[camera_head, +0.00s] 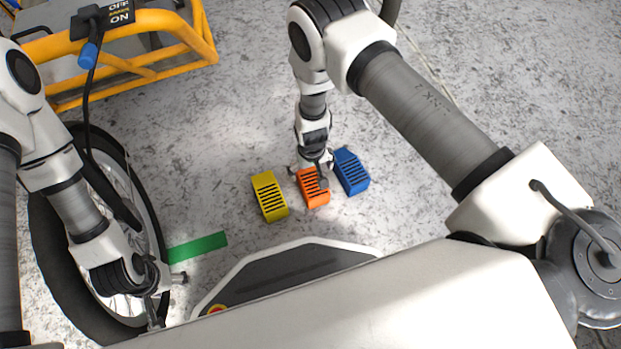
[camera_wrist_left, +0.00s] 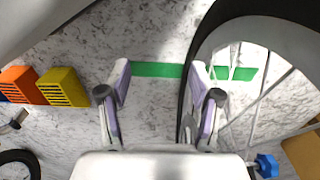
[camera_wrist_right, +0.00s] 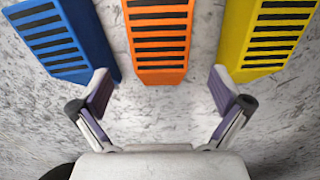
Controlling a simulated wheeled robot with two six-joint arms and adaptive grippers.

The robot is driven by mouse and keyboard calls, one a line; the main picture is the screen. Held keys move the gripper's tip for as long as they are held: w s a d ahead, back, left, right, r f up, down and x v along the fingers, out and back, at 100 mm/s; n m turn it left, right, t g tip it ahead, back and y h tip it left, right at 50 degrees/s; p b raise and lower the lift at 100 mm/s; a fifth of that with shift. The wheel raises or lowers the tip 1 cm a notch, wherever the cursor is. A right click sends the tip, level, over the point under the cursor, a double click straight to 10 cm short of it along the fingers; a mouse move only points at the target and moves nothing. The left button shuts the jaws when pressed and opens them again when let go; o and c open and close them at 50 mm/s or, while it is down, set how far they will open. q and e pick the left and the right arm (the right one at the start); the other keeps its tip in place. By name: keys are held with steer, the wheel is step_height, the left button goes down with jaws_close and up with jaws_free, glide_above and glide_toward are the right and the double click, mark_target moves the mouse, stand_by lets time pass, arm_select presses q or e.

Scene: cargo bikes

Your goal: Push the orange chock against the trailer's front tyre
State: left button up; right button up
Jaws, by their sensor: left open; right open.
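The orange slotted chock (camera_head: 314,190) lies on the floor between a yellow chock (camera_head: 269,196) and a blue chock (camera_head: 350,172). My right gripper (camera_head: 312,172) is open at its far end. In the right wrist view the orange chock (camera_wrist_right: 158,42) is centred ahead of the open fingers, with no clear grip on it. A black spoked tyre (camera_head: 52,262) stands at the left, apart from the chocks. My left gripper (camera_head: 165,290) is open and empty beside the tyre. In the left wrist view its right finger overlaps the tyre (camera_wrist_left: 190,85); contact cannot be told.
A green floor strip (camera_head: 198,247) lies between the tyre and the chocks. A yellow tubular frame (camera_head: 150,60) with a sign (camera_head: 117,14) is at the upper left. The floor between tyre and yellow chock looks otherwise clear. My own base fills the bottom.

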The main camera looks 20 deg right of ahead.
mark_target(311, 177)
step_height(311, 177, down, 6)
steer(key=b, duration=0.4)
steer(key=shift+r, duration=0.4)
steer(key=c, duration=1.7)
steer(key=shift+r, duration=0.15)
